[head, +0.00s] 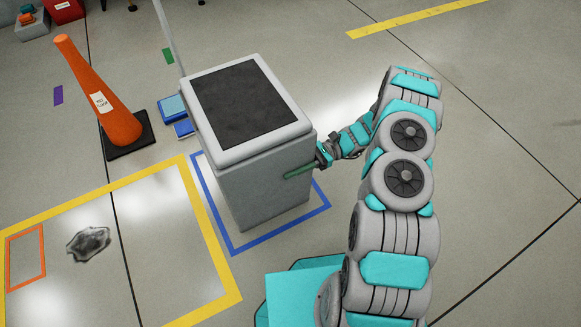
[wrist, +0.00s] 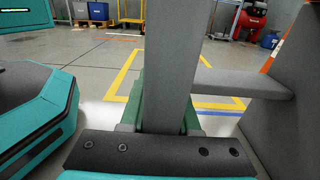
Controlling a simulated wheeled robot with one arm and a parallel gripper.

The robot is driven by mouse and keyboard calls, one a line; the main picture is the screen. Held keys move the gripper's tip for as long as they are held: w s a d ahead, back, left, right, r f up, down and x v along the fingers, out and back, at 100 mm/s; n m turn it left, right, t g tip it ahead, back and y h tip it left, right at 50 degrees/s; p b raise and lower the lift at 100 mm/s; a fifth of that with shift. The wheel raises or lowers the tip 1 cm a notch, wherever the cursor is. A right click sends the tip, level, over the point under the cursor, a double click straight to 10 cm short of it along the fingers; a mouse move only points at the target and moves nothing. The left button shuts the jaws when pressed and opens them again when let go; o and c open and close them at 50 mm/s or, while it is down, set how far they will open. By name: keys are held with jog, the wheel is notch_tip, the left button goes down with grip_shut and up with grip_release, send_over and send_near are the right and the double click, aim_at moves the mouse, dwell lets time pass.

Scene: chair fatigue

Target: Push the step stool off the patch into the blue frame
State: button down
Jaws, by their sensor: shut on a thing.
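The step stool (head: 265,185) is a grey box shape with a black top pad. It stands upright, its visible base edges inside the blue frame (head: 281,233) on the floor; the far sides of the frame are hidden behind it. The dark patch (head: 88,244) lies on the floor to the left, clear of the stool. My gripper (head: 300,172) is at the stool's right side. In the wrist view its green fingers (wrist: 164,112) are shut on a grey upright of the stool (wrist: 167,50), and a grey step joins on the right.
A yellow frame (head: 205,225) surrounds the patch and a small orange frame (head: 42,258). An orange cone (head: 98,95) leans on a black base, near blue boxes (head: 178,115) behind the stool. Floor to the right of my arm is clear.

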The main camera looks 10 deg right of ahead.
aim_at(314, 158)
jog(key=c, duration=0.6)
grip_release()
jog(key=shift+o, duration=0.2)
jog(key=shift+v, duration=3.95)
